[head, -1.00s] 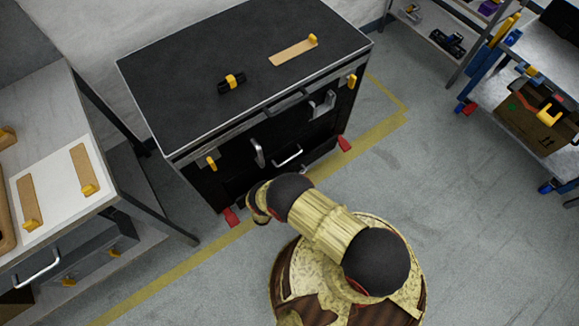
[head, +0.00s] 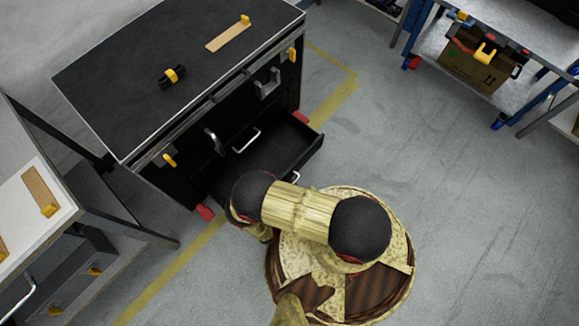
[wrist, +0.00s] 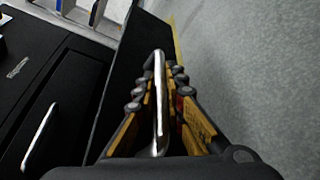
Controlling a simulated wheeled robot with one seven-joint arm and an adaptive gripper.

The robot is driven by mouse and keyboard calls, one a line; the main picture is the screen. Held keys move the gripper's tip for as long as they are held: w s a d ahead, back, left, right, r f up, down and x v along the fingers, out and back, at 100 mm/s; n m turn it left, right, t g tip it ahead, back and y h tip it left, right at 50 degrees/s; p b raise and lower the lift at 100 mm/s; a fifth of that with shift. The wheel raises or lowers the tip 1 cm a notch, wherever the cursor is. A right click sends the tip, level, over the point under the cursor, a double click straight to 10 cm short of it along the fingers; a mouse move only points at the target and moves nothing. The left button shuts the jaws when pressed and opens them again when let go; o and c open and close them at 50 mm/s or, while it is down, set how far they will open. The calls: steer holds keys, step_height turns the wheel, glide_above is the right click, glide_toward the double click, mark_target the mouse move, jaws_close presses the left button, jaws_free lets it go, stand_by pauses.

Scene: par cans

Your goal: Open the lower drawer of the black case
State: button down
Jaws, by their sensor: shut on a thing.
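The black case (head: 120,62) stands at the upper left in the head view. Its lower drawer (head: 313,149) is pulled out, with its dark inside showing from above. One end of the drawer's silver handle (head: 294,177) shows beside my arm. In the wrist view my gripper (wrist: 162,88) is shut on this handle (wrist: 157,110), which runs between the fingers. In the head view my gripper is hidden behind my arm. Another silver handle (head: 246,141) is on the case front above the open drawer; it also shows in the wrist view (wrist: 40,137).
A workbench (head: 45,165) stands close on the left. A blue-framed cart (head: 490,45) holding a cardboard box (head: 470,70) is at the upper right. A red caster pedal (head: 206,212) juts from the case's foot. The floor (head: 450,200) to the right is clear.

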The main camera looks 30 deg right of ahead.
steer(key=c, duration=1.8)
jaws_free()
steer(key=shift+c, duration=0.2)
steer(key=shift+r, duration=0.1)
step_height(320, 180, up, 8)
steer(key=shift+w+a+f, duration=0.1)
steer(key=shift+r, duration=1)
